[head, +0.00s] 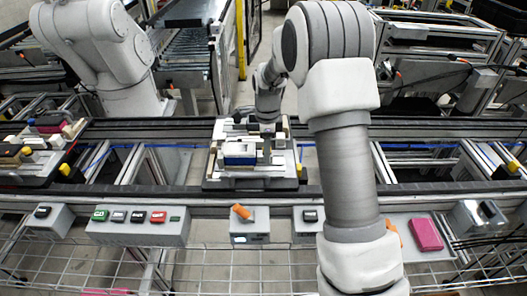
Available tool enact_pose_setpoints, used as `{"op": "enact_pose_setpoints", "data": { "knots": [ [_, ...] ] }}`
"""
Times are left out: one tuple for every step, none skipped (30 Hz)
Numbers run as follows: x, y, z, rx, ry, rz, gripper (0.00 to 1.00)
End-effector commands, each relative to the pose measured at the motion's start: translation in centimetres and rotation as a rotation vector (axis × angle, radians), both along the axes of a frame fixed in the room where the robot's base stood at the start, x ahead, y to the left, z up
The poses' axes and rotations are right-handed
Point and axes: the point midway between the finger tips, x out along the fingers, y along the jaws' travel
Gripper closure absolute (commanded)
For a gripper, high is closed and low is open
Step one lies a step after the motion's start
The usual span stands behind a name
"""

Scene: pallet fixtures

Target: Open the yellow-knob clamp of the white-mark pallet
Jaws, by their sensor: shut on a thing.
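A pallet (225,184) with a cream fixture stands at the centre of the conveyor. It carries a blue and white block (239,153). My gripper (267,140) points down over the right rear part of this pallet, just right of the block. It is shut on a small part of the fixture, which the fingers mostly hide; I cannot tell its colour or whether it is a clamp knob. A second pallet (30,180) stands at the far left, with a small yellow part (65,169) at its front right. I cannot make out a white mark on either pallet.
Grey control boxes (138,226) with buttons line the near edge. An orange object (241,211) sits on one box, and a pink object (427,234) lies at the right. Another robot arm (105,45) stands at the back left. The conveyor right of the centre pallet is clear.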

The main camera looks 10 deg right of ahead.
Motion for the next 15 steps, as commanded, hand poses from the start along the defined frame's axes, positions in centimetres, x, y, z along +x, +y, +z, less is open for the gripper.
{"op": "enact_pose_setpoints", "data": {
  "knots": [
    [0.0, 0.0, 0.0, 0.000, 0.000, 0.000, 1.00],
    [0.0, -0.1, 0.0, 0.000, 0.000, 0.000, 1.00],
    [0.0, -0.1, 0.0, 0.000, 0.000, 0.000, 1.00],
    [0.0, -0.2, 0.0, 0.000, 0.000, -0.001, 1.00],
    [0.0, -0.3, 0.0, 0.000, 0.000, -0.001, 1.00],
    [-0.1, -0.4, 0.0, -0.001, 0.000, -0.001, 1.00],
    [-0.1, -0.6, 0.0, -0.001, 0.000, -0.001, 1.00],
    [-0.1, -0.7, 0.0, -0.001, 0.000, -0.002, 1.00],
    [-0.2, -0.9, 0.0, -0.002, 0.000, -0.002, 1.00],
    [-0.2, -1.0, 0.0, -0.002, 0.000, -0.002, 1.00],
    [-0.2, -1.1, 0.0, -0.003, 0.002, -0.001, 1.00],
    [-0.3, -1.3, 0.0, -0.003, 0.002, -0.001, 1.00],
    [-0.3, -1.4, 0.0, -0.003, 0.002, -0.001, 1.00],
    [-0.3, -1.5, 0.0, -0.003, 0.002, -0.002, 1.00],
    [-0.3, -1.7, 0.0, -0.003, 0.002, -0.002, 1.00]
  ]
}}
